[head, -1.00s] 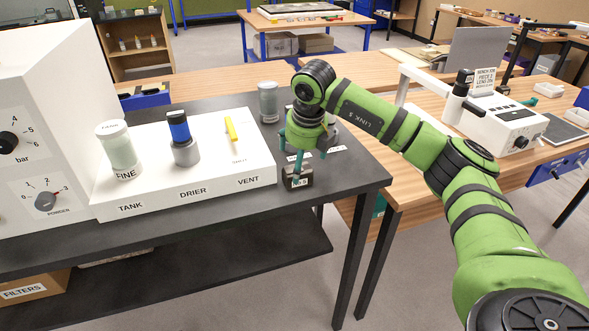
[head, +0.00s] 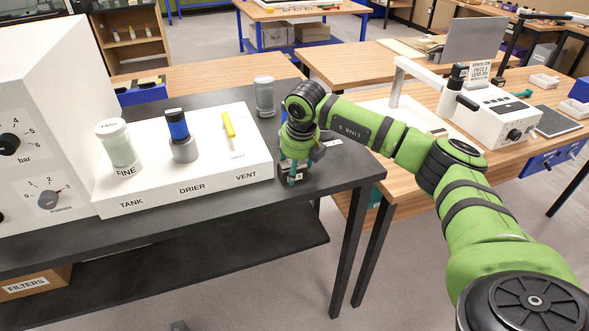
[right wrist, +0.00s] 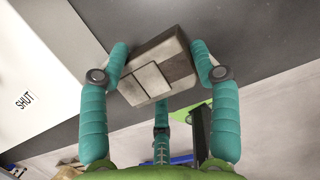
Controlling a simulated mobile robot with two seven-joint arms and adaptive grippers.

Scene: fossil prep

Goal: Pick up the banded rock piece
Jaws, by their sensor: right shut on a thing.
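The banded rock piece (right wrist: 172,62) is a block with dark brown and pale grey faces, seen close up in the right wrist view. My right gripper (right wrist: 158,66) has its teal fingers shut on it, one on each side. In the head view my right gripper (head: 293,172) points down over the right end of the dark bench (head: 330,178) and mostly hides the piece. I cannot tell whether the piece touches the bench top. My left gripper is not in view.
A white panel (head: 235,178) marked TANK, DRIER and VENT lies left of my right gripper, holding a jar (head: 118,150), a blue-topped cylinder (head: 180,138) and a yellow lever (head: 229,124). A grey jar (head: 264,97) stands behind. The bench's right edge is close.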

